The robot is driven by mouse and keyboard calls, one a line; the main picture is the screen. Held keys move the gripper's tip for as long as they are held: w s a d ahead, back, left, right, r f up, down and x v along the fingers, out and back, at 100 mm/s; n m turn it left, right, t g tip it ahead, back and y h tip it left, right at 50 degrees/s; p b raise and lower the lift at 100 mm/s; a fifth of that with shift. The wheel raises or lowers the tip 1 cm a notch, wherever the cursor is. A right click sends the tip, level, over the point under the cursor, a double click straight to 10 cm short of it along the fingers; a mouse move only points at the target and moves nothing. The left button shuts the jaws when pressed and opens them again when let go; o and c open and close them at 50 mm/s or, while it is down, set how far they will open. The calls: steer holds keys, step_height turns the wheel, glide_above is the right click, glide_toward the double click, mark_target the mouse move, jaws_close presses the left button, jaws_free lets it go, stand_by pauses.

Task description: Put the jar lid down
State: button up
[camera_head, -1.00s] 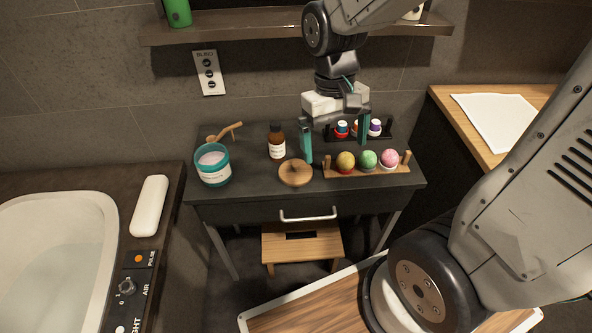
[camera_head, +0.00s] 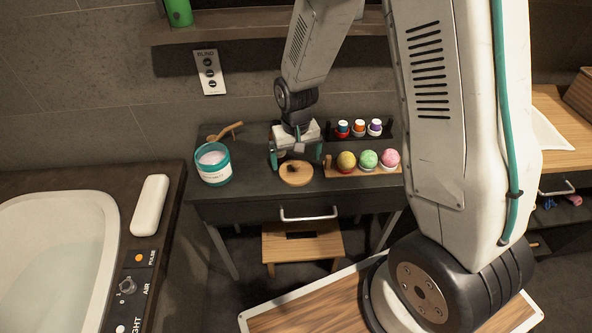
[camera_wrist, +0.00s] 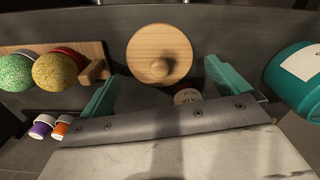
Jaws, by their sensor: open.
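The round wooden jar lid (camera_head: 297,174) lies on the dark vanity top with its knob upward. In the wrist view the lid (camera_wrist: 150,47) lies beyond my fingertips and between their lines, touching neither. My gripper (camera_head: 296,162) is open and empty, just behind the lid; its two teal fingers show in the wrist view (camera_wrist: 165,85). The teal jar (camera_head: 213,164) stands open at the left of the vanity with pale contents. In the wrist view the jar (camera_wrist: 296,76) is at the right edge.
Several bath bombs (camera_head: 368,160) sit in a wooden rack right of the lid, with small coloured-cap bottles (camera_head: 358,128) behind. A wooden scoop (camera_head: 226,131) lies behind the jar.

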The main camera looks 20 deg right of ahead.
mark_target(296, 163)
steer(key=shift+w+f, duration=0.1)
steer(key=shift+f, duration=1.9)
steer(key=c, duration=0.8)
steer(key=shift+c, duration=0.2)
steer(key=shift+r, duration=0.2)
